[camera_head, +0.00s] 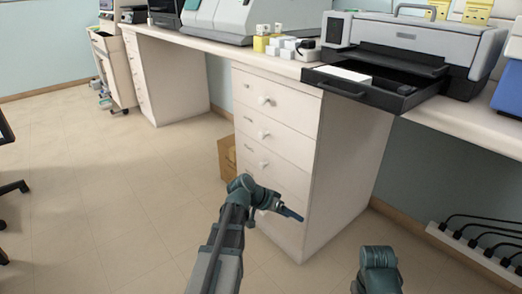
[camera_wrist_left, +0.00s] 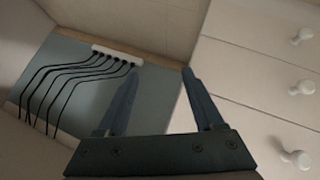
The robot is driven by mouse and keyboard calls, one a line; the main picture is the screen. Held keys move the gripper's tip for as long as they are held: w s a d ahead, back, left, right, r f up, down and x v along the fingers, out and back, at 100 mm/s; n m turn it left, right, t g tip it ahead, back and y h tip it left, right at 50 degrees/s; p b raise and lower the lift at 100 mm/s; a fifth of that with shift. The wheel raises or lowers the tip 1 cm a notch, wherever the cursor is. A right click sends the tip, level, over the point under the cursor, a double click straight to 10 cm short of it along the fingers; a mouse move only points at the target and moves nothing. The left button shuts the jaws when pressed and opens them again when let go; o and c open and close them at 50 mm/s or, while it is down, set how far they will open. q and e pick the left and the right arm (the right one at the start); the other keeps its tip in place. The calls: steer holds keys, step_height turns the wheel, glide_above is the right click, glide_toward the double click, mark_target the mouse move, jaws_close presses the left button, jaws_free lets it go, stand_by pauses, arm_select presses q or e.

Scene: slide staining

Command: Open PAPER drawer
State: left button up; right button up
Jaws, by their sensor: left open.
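A white drawer cabinet (camera_head: 343,180) stands under the counter, with a column of shut drawers and round white knobs. The upper knobs show at the top drawer (camera_head: 265,100), the second drawer (camera_head: 263,134) and the third drawer (camera_head: 263,165). Small labels are on the fronts, too small to read, so I cannot tell which is the PAPER drawer. My left gripper (camera_head: 291,214) is in front of the lower drawers, near the right edge, and partly hides the lowest front. In the left wrist view the left gripper (camera_wrist_left: 161,72) is open and empty, with several knobs (camera_wrist_left: 302,88) off to the right.
A printer (camera_head: 425,48) with its black tray (camera_head: 365,92) out stands on the counter above the cabinet. A cardboard box (camera_head: 227,157) is on the floor left of the cabinet. A power strip (camera_head: 480,258) with black cables lies at the right. The floor in front is clear.

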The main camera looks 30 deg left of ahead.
arm_select(q)
steer(key=w+a+r+t+h, duration=0.1)
steer(key=w+a+r+t, duration=0.45)
steer(key=a, duration=0.45)
steer(key=t+y, duration=0.1)
steer(key=t, duration=0.5)
glide_toward(260, 136)
steer(key=shift+g, duration=0.25)
steer(key=x, duration=1)
steer(key=shift+w+r, duration=0.15)
steer(key=shift+w, duration=0.1)
jaws_close()
